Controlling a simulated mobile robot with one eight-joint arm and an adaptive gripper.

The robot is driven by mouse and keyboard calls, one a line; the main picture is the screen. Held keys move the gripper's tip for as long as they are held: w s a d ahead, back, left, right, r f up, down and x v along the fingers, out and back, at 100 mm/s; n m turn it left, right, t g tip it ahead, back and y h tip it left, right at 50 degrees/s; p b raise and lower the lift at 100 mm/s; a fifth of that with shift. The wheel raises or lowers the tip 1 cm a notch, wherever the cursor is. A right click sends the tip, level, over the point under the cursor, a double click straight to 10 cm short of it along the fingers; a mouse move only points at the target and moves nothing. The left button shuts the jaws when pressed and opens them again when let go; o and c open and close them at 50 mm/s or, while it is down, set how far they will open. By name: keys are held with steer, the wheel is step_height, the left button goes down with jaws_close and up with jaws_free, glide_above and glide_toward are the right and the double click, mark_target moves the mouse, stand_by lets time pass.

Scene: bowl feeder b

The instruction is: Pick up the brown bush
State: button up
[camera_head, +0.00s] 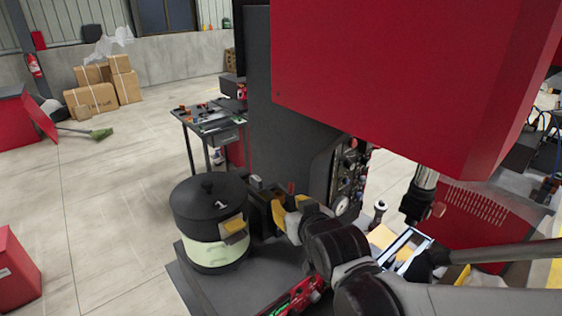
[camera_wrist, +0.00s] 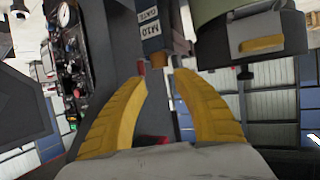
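A small orange-brown piece, probably the brown bush (camera_wrist: 158,60), shows in the wrist view at the end of a dark box (camera_wrist: 152,27) with a white printed label. I cannot make it out in the head view. My gripper (camera_wrist: 163,77) has two yellow fingers spread apart, with nothing between them. In the wrist view the brown piece appears just beyond the gap between the fingertips, apart from both. In the head view my gripper (camera_head: 287,212) is beside the small dark box (camera_head: 262,192), right of the round feeder.
The black and cream bowl feeder (camera_head: 208,210), marked 1, stands close on the left with a yellow block on its side. A red machine head (camera_head: 410,75) hangs above my arm. A gauge panel (camera_head: 349,178) is behind my gripper. The floor at left is mostly clear.

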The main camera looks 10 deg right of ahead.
mark_target(280, 197)
steer(key=x, duration=0.3)
steer(key=shift+w+a+f, duration=0.1)
steer(key=shift+w+f, duration=0.1)
steer(key=shift+f, duration=0.05)
steer(key=x, duration=0.5)
steer(key=shift+w+f+b, duration=0.15)
steer(key=shift+w+b, duration=0.2)
steer(key=shift+s, duration=0.1)
jaws_close()
